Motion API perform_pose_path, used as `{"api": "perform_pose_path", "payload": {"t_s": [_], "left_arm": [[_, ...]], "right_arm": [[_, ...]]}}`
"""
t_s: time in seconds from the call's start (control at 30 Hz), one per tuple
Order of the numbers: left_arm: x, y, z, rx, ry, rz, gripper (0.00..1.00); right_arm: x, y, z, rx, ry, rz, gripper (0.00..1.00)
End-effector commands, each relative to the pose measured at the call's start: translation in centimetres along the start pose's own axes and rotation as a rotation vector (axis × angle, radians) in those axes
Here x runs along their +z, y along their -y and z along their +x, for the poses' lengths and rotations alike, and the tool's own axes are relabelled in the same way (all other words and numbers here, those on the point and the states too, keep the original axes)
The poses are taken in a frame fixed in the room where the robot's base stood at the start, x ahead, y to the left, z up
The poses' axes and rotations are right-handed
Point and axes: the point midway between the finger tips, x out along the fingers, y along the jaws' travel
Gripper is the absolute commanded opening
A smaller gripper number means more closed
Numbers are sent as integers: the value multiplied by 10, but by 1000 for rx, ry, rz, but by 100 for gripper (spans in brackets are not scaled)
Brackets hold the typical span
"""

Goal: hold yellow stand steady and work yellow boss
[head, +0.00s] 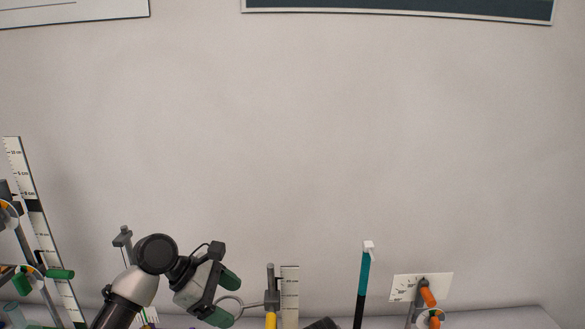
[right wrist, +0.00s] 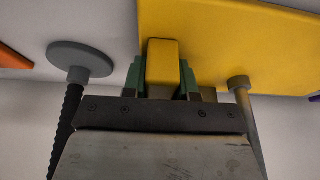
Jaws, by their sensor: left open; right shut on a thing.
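The yellow stand shows in the head view as a grey rod with a yellow lower part (head: 270,321), at the bottom edge. A grey boss (head: 271,298) sits on the rod, with a thin ring (head: 230,303) reaching left from it. My left gripper (head: 226,298) is open, its green fingertips above and below the ring; I cannot tell whether they touch it. In the right wrist view my right gripper (right wrist: 161,78) is shut on a yellow block (right wrist: 162,60) beside a broad yellow plate (right wrist: 235,45). The stand's base is out of the head view.
A white scale (head: 290,290) stands just right of the rod. Further right are a teal and black column (head: 364,275) and a white panel (head: 405,288) with orange handles. A tall ruler (head: 40,230) and a stand with green knobs (head: 60,273) are at left.

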Motion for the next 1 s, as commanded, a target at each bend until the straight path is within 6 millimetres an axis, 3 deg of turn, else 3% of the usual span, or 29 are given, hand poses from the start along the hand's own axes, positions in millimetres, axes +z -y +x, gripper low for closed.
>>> {"api": "perform_pose_path", "payload": {"t_s": [0.7, 1.0], "left_arm": [[1, 1, 97, -4, 3, 0, 80], [1, 1, 117, -3, 3, 1, 80]], "right_arm": [[0, 1, 0, -1, -1, 0, 0], [0, 0, 0, -1, -1, 0, 0]]}}
